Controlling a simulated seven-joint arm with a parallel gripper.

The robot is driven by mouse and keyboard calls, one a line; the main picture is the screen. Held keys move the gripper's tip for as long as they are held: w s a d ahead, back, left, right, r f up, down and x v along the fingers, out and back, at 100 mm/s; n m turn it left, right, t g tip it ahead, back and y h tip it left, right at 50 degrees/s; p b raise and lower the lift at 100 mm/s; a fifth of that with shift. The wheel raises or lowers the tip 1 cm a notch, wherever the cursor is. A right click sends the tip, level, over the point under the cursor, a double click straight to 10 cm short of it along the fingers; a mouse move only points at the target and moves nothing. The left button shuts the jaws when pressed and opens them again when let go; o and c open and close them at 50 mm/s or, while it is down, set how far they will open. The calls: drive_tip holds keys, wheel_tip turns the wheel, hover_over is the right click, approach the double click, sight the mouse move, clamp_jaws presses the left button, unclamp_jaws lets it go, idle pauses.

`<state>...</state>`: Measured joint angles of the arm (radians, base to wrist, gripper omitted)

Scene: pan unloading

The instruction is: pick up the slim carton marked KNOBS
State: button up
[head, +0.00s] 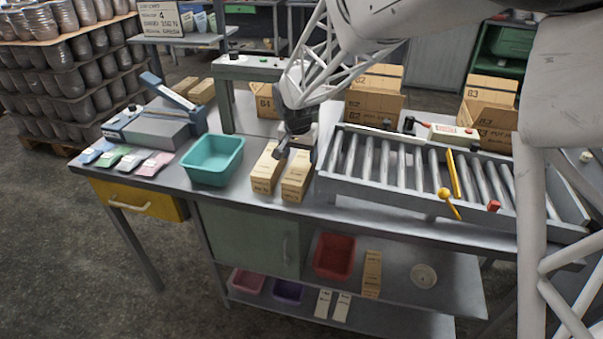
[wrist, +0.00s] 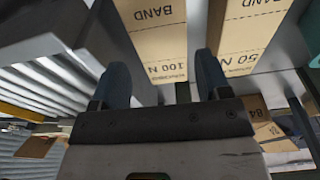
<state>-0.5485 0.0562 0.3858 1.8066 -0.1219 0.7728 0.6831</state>
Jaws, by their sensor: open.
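No carton with a readable KNOBS mark shows. Two slim tan cartons lie side by side on the bench: a left one (head: 265,170) and a right one (head: 296,177), their print too small to read in the head view. In the wrist view, the carton nearest the fingers reads BAND 100 N (wrist: 158,40), and its neighbour reads BAND 50 N (wrist: 245,38). My gripper (head: 294,147) is open and empty above the far ends of this pair. In the wrist view its fingers (wrist: 163,78) appear on either side of the BAND 100 N carton's end; contact is unclear.
A teal bin (head: 213,160) stands left of the cartons. A roller conveyor (head: 440,168) is close on the right, with a yellow-knobbed lever (head: 447,198). A grey gantry frame (head: 228,100) stands behind. Another slim carton (head: 372,273) and a red bin (head: 335,256) sit on the lower shelf.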

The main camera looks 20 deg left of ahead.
sight(301, 166)
drive_tip(key=shift+w+f, duration=0.15)
drive_tip(key=shift+f, duration=1.1)
drive_tip(key=shift+w+f, duration=0.2)
drive_tip(key=shift+f, duration=1.1)
drive_tip(key=shift+w+f, duration=0.2)
drive_tip(key=shift+f, duration=1.1)
drive_tip(key=c, duration=0.7)
